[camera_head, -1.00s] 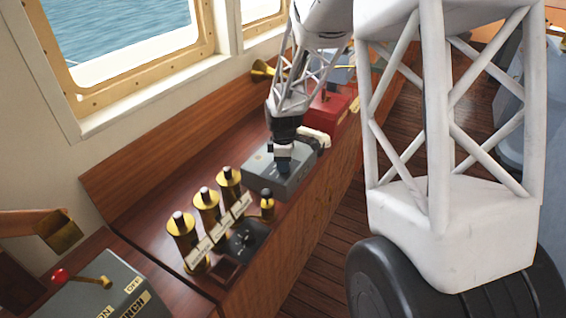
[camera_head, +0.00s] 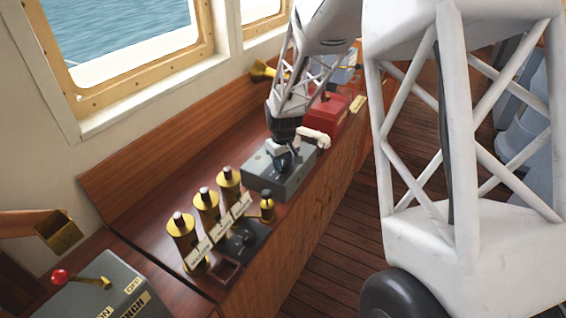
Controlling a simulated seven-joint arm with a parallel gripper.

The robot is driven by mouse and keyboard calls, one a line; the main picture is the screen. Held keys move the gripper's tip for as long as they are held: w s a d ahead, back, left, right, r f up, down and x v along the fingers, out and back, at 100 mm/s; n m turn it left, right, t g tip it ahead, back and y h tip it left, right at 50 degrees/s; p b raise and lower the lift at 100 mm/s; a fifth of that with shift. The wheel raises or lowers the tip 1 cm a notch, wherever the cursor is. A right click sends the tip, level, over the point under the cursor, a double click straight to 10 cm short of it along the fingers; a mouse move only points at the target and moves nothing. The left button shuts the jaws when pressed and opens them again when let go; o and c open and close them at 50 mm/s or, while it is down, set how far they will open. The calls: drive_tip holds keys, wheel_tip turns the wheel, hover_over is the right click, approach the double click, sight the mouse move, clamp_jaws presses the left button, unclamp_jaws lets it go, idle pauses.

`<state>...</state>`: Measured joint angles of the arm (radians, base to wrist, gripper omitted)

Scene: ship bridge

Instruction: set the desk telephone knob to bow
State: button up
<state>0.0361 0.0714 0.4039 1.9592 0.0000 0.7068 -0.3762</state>
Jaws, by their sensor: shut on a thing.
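The desk telephone (camera_head: 268,188) is a grey box on the wooden console in the middle of the view. A white handset (camera_head: 316,138) lies at its far right side. My gripper (camera_head: 283,164) points down onto the top of the box and is shut on the telephone knob. The knob is hidden by my gripper, and its setting and any labels around it cannot be read.
Several brass cylinders (camera_head: 207,203) with light labels stand nearer on the console, beside a small dark dial unit (camera_head: 243,242). A red box (camera_head: 327,112) sits beyond the telephone. A grey box with a red-knobbed lever (camera_head: 90,300) is at the lower left.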

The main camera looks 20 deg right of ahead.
sight(284, 164)
drive_tip(key=shift+m, duration=1.3)
drive_tip(key=o, duration=0.9)
drive_tip(key=shift+r, duration=0.1)
drive_tip(key=shift+r, duration=3.85)
